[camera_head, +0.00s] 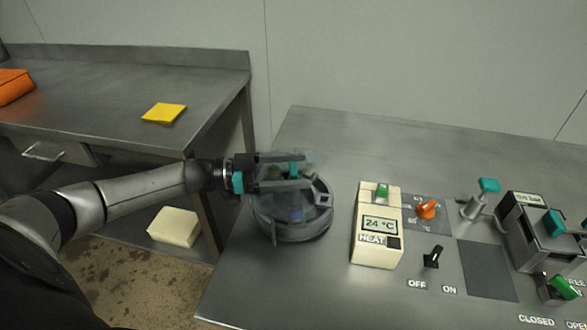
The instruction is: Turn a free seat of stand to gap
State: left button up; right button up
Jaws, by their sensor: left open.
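The stand is a round grey carousel (291,236) on the left part of the right-hand steel table. It has square seats in its top and a clear cover or shield over its far side. Something small and blue shows low between the fingers, too small to make out. My left gripper (305,172) reaches in from the left, over the stand, with its two fingers apart. A small teal piece (293,169) shows between or behind the fingers; I cannot tell whether it touches them. The gap is hidden or not clear. My right gripper is not in view.
A cream heater box (377,245) reading 24 °C stands right of the stand. Beyond it are an orange knob (427,209), a black switch (433,256), a teal-topped post (488,186) and a grey machine (540,235). A yellow cloth (164,112) lies on the left table.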

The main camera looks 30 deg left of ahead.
pick_arm(q)
jog(key=v, duration=1.5)
jog(key=shift+p, duration=0.3)
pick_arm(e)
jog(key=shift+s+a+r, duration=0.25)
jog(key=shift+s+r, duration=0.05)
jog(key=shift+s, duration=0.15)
pick_arm(q)
jog(key=shift+s+a+r, duration=0.1)
